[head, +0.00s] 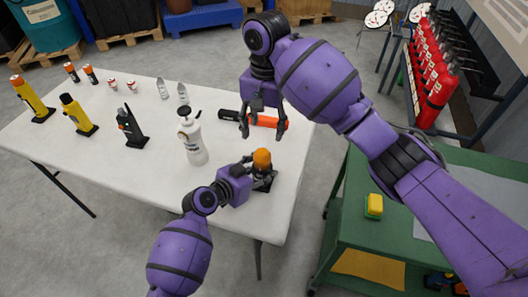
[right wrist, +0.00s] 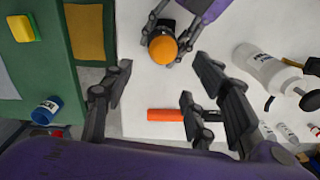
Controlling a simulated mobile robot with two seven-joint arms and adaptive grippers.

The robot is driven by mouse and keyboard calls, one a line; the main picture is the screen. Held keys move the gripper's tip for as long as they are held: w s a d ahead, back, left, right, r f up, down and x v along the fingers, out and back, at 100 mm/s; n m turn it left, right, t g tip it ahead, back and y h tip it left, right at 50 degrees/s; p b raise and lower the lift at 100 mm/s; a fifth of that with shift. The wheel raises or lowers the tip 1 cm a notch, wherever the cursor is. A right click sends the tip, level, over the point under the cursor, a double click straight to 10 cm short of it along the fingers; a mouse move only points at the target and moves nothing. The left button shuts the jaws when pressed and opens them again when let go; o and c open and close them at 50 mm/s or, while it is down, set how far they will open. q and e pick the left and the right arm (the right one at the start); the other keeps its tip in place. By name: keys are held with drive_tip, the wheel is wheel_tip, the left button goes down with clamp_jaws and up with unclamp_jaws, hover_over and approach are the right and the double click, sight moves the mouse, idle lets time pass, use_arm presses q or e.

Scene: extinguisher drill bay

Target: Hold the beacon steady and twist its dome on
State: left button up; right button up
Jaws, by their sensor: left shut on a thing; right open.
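The beacon (head: 262,182) stands at the right front of the white table, with a dark base. Its orange dome (head: 262,158) sits on top; in the right wrist view the dome (right wrist: 163,49) is seen from above. I cannot tell how tightly it is seated. My left gripper (head: 258,172) is shut on the beacon body below the dome, and its fingers partly hide the body. My right gripper (head: 262,136) is open and empty, fingers pointing down, above the table and behind the dome in the head view. In the right wrist view its fingers (right wrist: 160,78) are spread wide, apart from the dome.
A black and orange torch (head: 268,122) lies behind the beacon. A white spray bottle (head: 193,140) stands left of it. Several yellow and dark devices (head: 76,115) stand further left. A green cart (head: 350,220) with a yellow sponge (head: 374,206) is at the right.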

sight(265, 150)
wheel_tip(265, 150, down, 10)
drive_tip(key=shift+a+f, duration=0.1)
drive_tip(key=shift+f, duration=0.1)
drive_tip(key=c, duration=1.1)
drive_tip(key=shift+w, duration=0.1)
drive_tip(key=n, duration=0.4)
drive_tip(key=shift+w+n, duration=0.1)
drive_tip(key=shift+n, duration=0.3)
drive_tip(key=n, duration=0.5)
drive_tip(key=shift+w, duration=0.15)
drive_tip(key=shift+n, duration=0.4)
